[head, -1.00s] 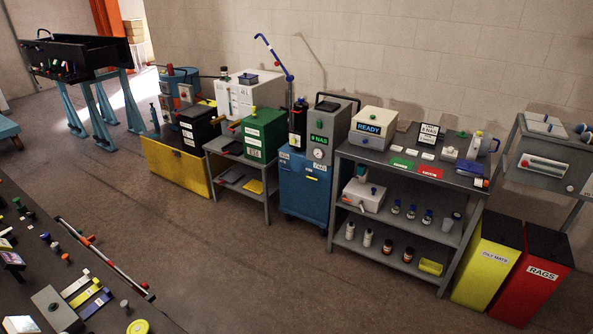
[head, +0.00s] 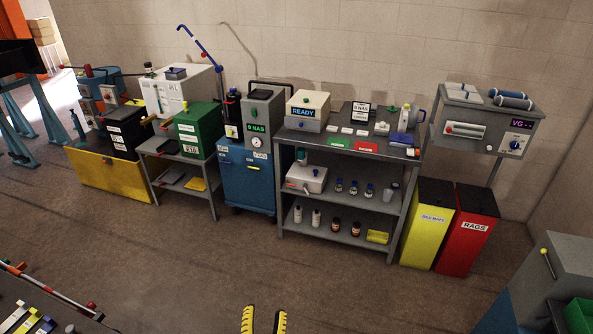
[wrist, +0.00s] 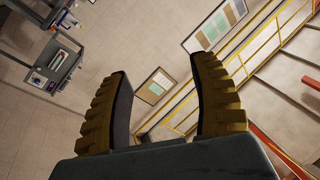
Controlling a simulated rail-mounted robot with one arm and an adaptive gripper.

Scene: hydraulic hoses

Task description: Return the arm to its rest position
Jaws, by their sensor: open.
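My gripper (head: 263,320) shows at the bottom middle of the head view, with only its two yellow-and-black fingertips in frame. They stand apart over the bare floor. In the wrist view my gripper (wrist: 162,95) is open, its two ribbed yellow fingers spread with nothing between them. Beyond the fingers the wrist view shows a wall with framed charts (wrist: 154,86). My arm itself is not visible in the head view.
A grey shelf unit (head: 345,203) stands against the wall, with a blue cabinet (head: 247,182) to its left. Yellow (head: 428,225) and red (head: 468,230) bins stand to its right. A grey cabinet (head: 565,265) is at the right edge. The floor between is clear.

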